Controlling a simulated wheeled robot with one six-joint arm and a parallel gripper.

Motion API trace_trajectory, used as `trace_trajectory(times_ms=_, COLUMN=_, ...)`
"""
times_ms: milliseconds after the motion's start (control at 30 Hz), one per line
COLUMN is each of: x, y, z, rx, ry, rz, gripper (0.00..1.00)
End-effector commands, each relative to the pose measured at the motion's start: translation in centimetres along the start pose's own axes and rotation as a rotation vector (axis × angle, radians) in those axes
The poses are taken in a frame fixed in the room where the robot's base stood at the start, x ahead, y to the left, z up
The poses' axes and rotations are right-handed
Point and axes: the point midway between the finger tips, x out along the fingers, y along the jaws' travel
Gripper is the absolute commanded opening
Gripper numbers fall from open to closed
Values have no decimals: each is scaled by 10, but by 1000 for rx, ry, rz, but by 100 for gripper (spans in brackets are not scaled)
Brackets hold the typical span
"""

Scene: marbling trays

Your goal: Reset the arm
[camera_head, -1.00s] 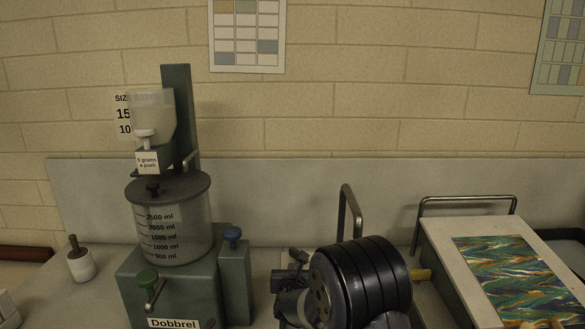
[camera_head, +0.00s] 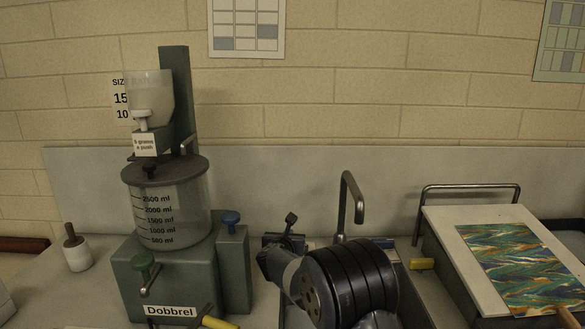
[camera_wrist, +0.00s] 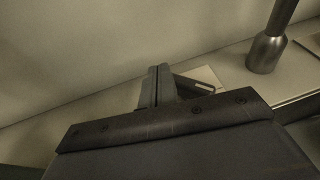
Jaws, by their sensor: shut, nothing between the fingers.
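My arm reaches up from the bottom edge in the head view, its dark ribbed joint in front of the sink area. My gripper (camera_head: 289,222) is small and dark there, left of the metal faucet and above the counter. In the wrist view my gripper (camera_wrist: 155,85) shows its fingers together, with nothing between them. Part of the counter below is hidden by my arm.
A green Dobbrel mixer (camera_head: 180,270) with a clear measuring vessel (camera_head: 175,222) stands left of my arm. A metal faucet (camera_head: 346,200) rises close behind it, also seen in the wrist view (camera_wrist: 266,50). A tray with a marbled sheet (camera_head: 440,250) stands right.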

Motion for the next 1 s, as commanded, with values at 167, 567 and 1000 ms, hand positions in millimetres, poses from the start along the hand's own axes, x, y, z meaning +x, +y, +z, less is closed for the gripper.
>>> trace_trajectory(times_ms=167, x=6, y=8, z=6, rx=11, ry=7, rz=-1, gripper=0)
trace_trajectory(times_ms=567, x=-4, y=18, z=59, rx=22, ry=17, rz=7, gripper=0)
trace_trajectory(times_ms=1000, x=7, y=14, z=15, rx=14, ry=17, rz=1, gripper=0)
